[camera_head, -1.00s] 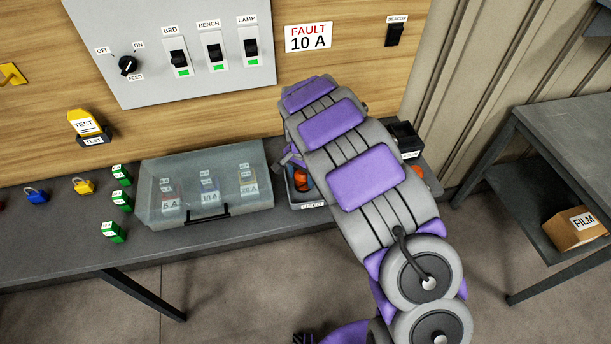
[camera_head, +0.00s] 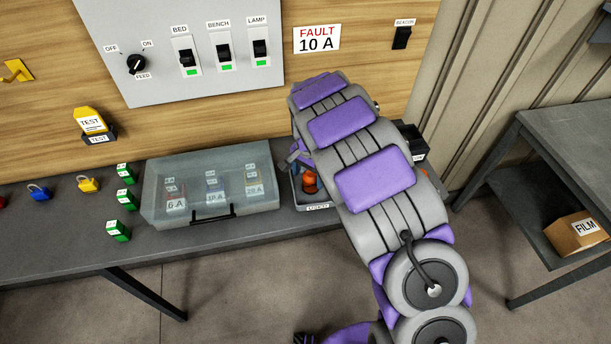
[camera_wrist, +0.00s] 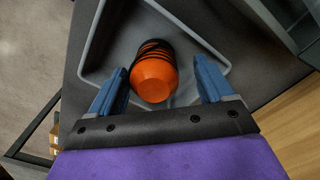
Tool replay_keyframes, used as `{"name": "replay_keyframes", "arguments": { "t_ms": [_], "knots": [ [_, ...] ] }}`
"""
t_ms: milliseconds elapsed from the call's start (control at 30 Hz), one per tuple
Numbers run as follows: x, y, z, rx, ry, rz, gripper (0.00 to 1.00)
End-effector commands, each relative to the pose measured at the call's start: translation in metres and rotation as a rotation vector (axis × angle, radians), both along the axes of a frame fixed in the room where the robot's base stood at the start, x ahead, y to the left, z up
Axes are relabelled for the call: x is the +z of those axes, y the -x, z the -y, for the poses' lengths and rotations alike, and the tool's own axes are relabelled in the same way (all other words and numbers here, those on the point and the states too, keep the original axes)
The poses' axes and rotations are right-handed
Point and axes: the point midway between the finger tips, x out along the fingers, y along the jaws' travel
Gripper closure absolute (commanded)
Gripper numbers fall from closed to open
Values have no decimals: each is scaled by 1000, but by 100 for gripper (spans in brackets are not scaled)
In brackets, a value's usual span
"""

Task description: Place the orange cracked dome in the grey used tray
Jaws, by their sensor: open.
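The orange dome (camera_wrist: 155,80) shows in the wrist view with dark bands around its far part. It is within the walls of the grey used tray (camera_wrist: 91,45), and appears to rest on its floor. My gripper (camera_wrist: 161,66) is open, with one blue finger on each side of the dome. The left finger is very close to the dome; a gap shows at the right finger. In the head view, the dome (camera_head: 310,182) is in the tray (camera_head: 318,208) beside my arm, which hides part of the tray. My fingers are mostly hidden there.
A clear lidded box (camera_head: 160,207) with fuses stands left of the tray. A black bin (camera_head: 412,143) is behind my arm on the right. Green blocks (camera_head: 118,231) and padlocks (camera_head: 88,184) lie farther left. A side table (camera_head: 570,125) stands at right.

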Motion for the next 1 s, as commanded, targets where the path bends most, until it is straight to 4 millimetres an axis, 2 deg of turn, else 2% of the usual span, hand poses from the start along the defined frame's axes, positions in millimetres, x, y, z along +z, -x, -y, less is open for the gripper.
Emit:
{"name": "replay_keyframes", "arguments": {
  "t_ms": [167, 400, 500, 633, 833, 1000],
  "knots": [
    [32, -1, 3, -2, -4, 5, 19],
    [81, -2, -7, 0, 4, 8, 19],
    [95, -1, -8, -1, 7, 3, 19],
    [105, -1, -5, -2, 5, 2, 19],
    [109, 0, 2, -3, 1, 1, 19],
    [131, 16, 27, 3, 22, 3, 19]
  ]
}}
